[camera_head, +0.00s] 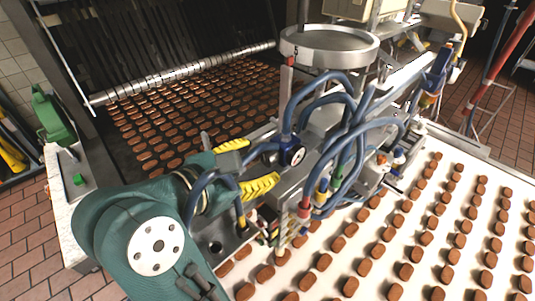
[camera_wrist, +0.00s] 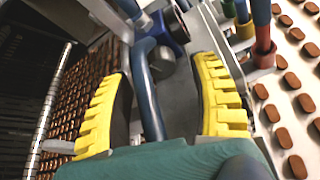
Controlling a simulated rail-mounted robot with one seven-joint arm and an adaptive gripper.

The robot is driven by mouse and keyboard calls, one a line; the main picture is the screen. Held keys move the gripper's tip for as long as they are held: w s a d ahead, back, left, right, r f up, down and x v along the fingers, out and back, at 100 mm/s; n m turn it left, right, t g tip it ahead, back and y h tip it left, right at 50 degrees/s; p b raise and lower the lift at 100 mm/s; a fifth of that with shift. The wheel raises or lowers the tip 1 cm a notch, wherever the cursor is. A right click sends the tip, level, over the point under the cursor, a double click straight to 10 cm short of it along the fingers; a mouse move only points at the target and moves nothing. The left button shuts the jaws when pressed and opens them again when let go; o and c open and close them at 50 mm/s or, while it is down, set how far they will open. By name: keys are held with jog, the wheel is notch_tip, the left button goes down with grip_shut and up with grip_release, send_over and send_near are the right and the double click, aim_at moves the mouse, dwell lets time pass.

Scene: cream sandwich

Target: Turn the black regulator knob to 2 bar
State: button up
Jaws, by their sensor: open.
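A blue regulator body (camera_wrist: 171,24) lies just beyond my fingertips in the wrist view. A dark grey rounded part (camera_wrist: 162,63), which looks like its knob, sits below it, apart from both fingers. Its markings cannot be read. In the head view a small round gauge (camera_head: 292,156) with a white face and dark rim marks the regulator; its reading is too small to tell. My gripper (camera_head: 251,163) reaches in from the left, its yellow fingers spread. In the wrist view my gripper (camera_wrist: 160,84) is open, with a blue hose (camera_wrist: 149,95) running between the fingers.
Blue hoses (camera_head: 345,130) loop closely to the right of the regulator. A round metal hopper (camera_head: 329,45) stands behind. Brown biscuits lie in rows on the dark belt (camera_head: 128,128) at left and the white belt (camera_head: 395,225) at right. Coloured fittings (camera_wrist: 262,48) stand close to the right finger.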

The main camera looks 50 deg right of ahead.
aim_at(266, 159)
jog(key=x, duration=0.3)
jog(key=shift+d+f, duration=0.1)
jog(key=shift+d, duration=0.2)
grip_shut()
